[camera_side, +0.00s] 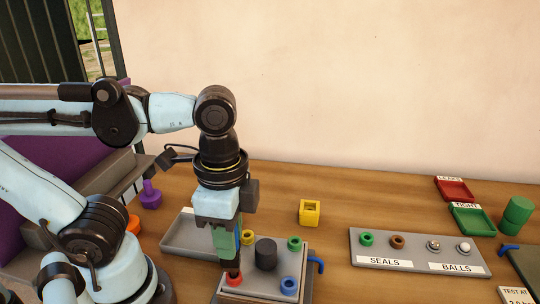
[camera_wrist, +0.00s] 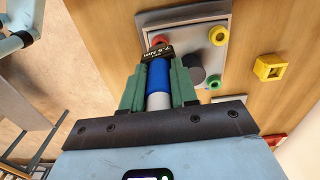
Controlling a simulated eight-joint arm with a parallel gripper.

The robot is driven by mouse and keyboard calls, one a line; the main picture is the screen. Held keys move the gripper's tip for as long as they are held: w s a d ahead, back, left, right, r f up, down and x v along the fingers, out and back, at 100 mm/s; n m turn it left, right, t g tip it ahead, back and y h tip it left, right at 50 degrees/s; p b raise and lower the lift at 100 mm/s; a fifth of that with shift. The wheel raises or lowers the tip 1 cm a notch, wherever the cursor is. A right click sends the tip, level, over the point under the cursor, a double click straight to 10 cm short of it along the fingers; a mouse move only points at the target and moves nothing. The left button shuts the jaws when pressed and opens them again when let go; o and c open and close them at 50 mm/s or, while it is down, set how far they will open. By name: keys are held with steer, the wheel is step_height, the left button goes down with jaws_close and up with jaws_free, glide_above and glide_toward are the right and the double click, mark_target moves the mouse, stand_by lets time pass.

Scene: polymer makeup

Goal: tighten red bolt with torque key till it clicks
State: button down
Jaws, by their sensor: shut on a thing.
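My gripper (camera_side: 228,240) has green fingers pointing down and is shut on the torque key. In the wrist view the key shows a blue band (camera_wrist: 158,75) and a dark head with a white-lettered label, between my green fingers (camera_wrist: 159,88). The red bolt also shows in the wrist view (camera_wrist: 160,41), partly hidden by the label. It sits at a corner of a grey plate (camera_side: 258,292).
The plate also bears a yellow bolt (camera_side: 248,237), a green bolt (camera_side: 294,243), a blue bolt (camera_side: 290,285) and a black cylinder (camera_side: 265,254). A yellow square block (camera_side: 310,212) stands behind. A seals and balls tray (camera_side: 420,263) and red and green trays lie right.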

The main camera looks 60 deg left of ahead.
steer(key=shift+m, duration=0.9)
steer(key=shift+m, duration=1)
steer(key=shift+m, duration=0.9)
steer(key=c, duration=0.8)
jaws_free()
